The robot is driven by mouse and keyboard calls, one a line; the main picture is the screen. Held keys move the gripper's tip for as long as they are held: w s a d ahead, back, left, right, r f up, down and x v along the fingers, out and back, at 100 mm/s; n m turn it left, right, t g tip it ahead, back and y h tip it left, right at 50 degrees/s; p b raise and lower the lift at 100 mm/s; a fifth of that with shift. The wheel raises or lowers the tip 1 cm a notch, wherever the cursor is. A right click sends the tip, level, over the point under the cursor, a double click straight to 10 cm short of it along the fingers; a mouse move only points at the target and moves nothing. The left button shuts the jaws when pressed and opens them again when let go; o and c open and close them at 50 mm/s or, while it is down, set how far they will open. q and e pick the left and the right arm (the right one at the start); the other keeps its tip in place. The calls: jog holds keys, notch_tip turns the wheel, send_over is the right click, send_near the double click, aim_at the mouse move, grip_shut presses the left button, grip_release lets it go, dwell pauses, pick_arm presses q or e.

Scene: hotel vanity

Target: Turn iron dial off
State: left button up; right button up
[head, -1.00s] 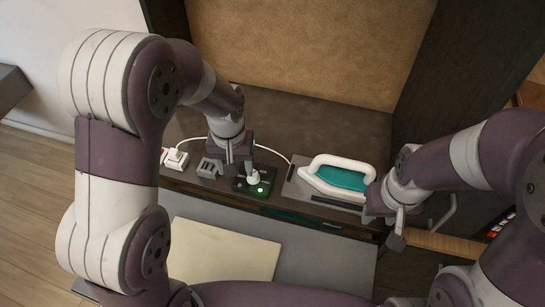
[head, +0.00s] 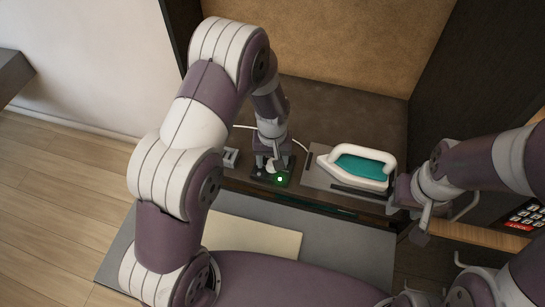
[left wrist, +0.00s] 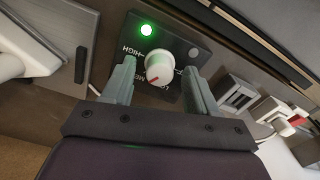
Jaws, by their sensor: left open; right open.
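The iron dial (left wrist: 158,67) is a round white knob with a red mark, on a black control panel (left wrist: 178,50) with HIGH and MED lettering. The mark points to the lower left in the left wrist view. A green light (left wrist: 146,30) glows on the panel. It also shows in the head view (head: 280,179). My left gripper (left wrist: 160,72) is open, pointing at the panel, with one finger on each side of the dial. I cannot tell whether the fingers touch it. My right gripper (head: 410,211) is open and empty, near the counter's right front edge.
A white iron (head: 366,151) with a teal middle rests on a grey plate (head: 310,178) right of the panel. A white cord runs behind. Sockets and a plug (left wrist: 284,127) are beside the panel. A cream board (head: 255,238) lies in front of the counter.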

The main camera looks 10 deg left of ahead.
pick_arm(q)
jog(key=shift+f, duration=0.15)
jog(key=c, duration=1)
jog(key=shift+c, duration=0.2)
